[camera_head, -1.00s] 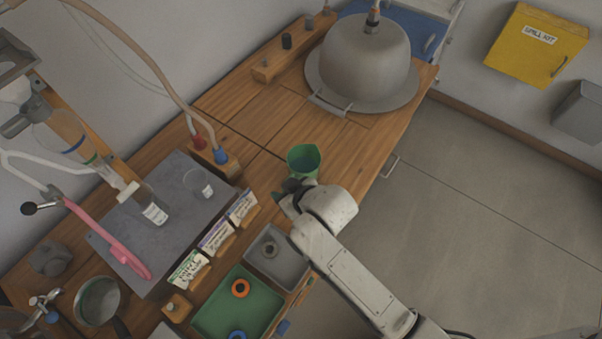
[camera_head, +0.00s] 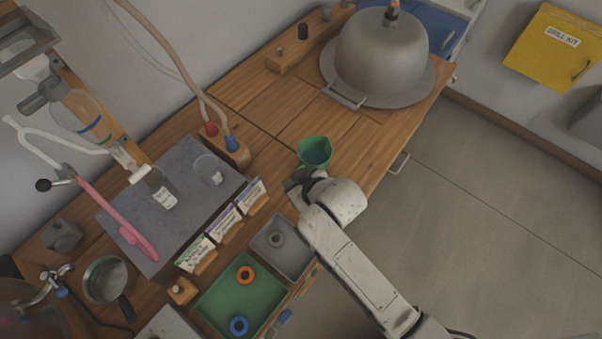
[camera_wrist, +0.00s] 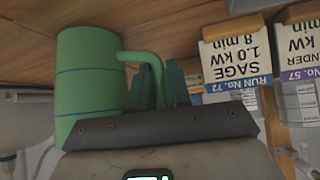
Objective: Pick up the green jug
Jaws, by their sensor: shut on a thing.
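The green jug (camera_head: 315,151) is at the wooden bench's right side in the head view, its open mouth showing from above. In the wrist view the jug (camera_wrist: 88,80) is at the left, with thin blue lines around its body and its handle reaching toward my fingers. My gripper (camera_wrist: 160,82) is shut on the jug at its handle; the fingers partly hide the handle. In the head view my gripper (camera_head: 298,180) is at the jug's near side, mostly covered by my wrist. I cannot tell whether the jug's base touches the bench.
Sachet cards (camera_head: 222,224) stand in a row left of my gripper. A grey tray (camera_head: 300,262) and a green tray (camera_head: 215,300) lie nearer. A large metal dome (camera_head: 382,55) stands behind on the bench. Bare wood (camera_head: 262,105) lies between the dome and the hose block (camera_head: 228,152).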

